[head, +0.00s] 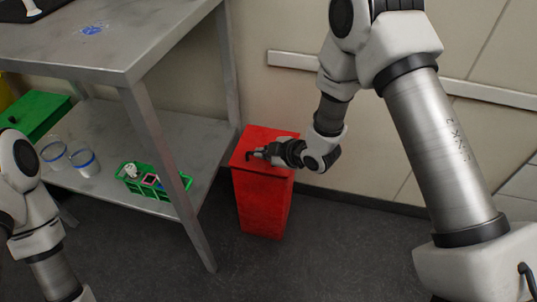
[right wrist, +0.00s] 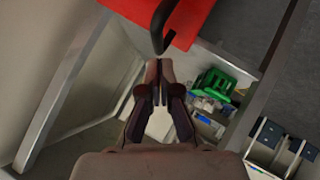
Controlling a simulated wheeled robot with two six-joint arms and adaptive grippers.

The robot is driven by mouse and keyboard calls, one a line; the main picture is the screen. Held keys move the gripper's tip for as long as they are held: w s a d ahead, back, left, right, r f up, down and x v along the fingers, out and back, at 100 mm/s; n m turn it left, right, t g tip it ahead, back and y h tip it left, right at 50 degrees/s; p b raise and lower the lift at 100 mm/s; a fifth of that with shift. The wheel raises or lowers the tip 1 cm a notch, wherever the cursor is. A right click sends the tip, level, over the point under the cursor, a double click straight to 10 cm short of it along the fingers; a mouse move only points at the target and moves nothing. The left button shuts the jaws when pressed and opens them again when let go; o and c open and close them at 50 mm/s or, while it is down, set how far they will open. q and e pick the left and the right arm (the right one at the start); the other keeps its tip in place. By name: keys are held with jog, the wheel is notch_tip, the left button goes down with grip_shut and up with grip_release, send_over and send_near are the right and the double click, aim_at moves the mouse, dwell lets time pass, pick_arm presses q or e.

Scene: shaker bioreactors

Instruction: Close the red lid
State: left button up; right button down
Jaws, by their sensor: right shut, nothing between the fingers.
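The red bin (head: 263,205) stands on the floor to the right of the metal table. Its red lid (head: 272,136) appears to lie flat across the top, partly hidden by my right gripper (head: 268,153). That gripper is shut and empty, over the lid. In the right wrist view, the closed fingertips (right wrist: 160,66) point toward a black curved handle (right wrist: 160,28) at the edge of the red lid (right wrist: 193,20). The tips look close to the handle; I cannot tell if they touch. Part of my left arm shows at the left edge, without its gripper.
The metal table (head: 95,45) has a lower shelf (head: 115,125) with a green tube rack (head: 150,183), two clear cups (head: 84,162) and a green box (head: 38,118). A table leg (head: 165,175) stands just left of the bin. The wall is close behind; floor in front is clear.

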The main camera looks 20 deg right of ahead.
jog(key=shift+w+d+f, duration=0.2)
jog(key=shift+w+f, duration=0.05)
jog(key=shift+f, duration=0.3)
